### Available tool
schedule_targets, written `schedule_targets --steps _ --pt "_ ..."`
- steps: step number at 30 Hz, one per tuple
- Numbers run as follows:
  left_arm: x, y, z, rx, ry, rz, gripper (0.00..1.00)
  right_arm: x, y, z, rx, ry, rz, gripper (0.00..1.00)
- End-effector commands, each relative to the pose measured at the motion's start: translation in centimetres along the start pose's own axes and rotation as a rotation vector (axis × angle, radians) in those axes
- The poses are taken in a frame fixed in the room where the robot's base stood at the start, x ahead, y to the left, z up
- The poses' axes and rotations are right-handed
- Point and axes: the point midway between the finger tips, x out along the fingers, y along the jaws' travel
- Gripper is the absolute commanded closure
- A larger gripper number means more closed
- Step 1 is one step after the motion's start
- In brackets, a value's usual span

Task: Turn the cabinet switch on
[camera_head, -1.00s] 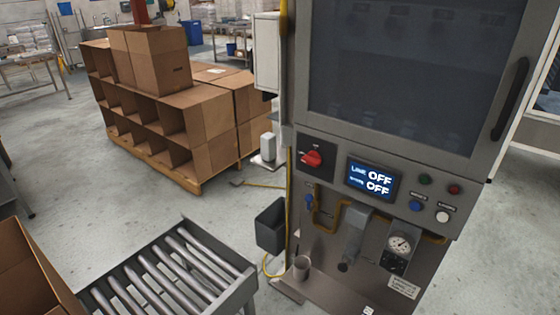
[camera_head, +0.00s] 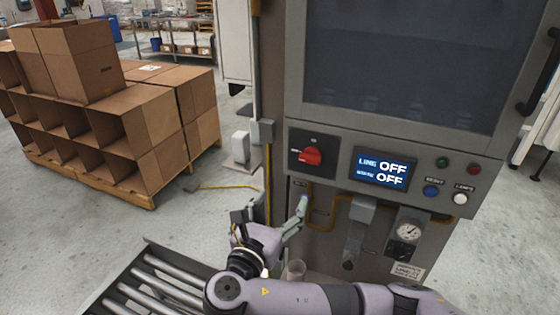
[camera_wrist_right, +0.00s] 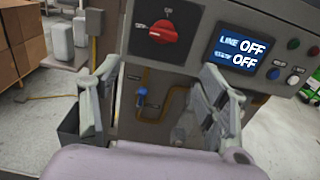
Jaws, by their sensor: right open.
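The cabinet (camera_head: 400,70) stands in front of me, a grey machine with a dark window. Its switch, a red rotary knob (camera_head: 312,156), sits on a dark plate at the left of the control panel. The display (camera_head: 382,170) reads "LINE OFF" with a second "OFF" below. My right gripper (camera_head: 270,212) is below and left of the knob, apart from it and empty. In the right wrist view the gripper (camera_wrist_right: 155,92) has its fingers wide apart, with the red knob (camera_wrist_right: 164,32) above and beyond them. My left gripper is not in view.
Green (camera_head: 442,162), red (camera_head: 474,170), blue (camera_head: 431,191) and white (camera_head: 460,198) buttons sit right of the display. A gauge (camera_head: 409,232) and yellow piping (camera_head: 320,218) are below. A roller conveyor (camera_head: 150,285) is at lower left. Cardboard boxes (camera_head: 150,120) stand on a pallet behind.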

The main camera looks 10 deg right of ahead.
Motion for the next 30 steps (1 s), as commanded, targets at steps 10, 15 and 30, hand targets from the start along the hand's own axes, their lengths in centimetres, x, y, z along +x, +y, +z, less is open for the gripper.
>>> schedule_targets --steps 10,15,30 --pt "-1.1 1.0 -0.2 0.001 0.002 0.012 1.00 6.2 -0.1 0.2 -0.003 0.000 -0.006 0.32" --pt "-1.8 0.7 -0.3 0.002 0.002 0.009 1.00 10.0 -0.1 0.1 -0.003 0.001 -0.005 0.32" --pt "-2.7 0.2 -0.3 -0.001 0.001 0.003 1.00 16.9 0.0 -0.2 0.000 0.004 -0.002 0.32"
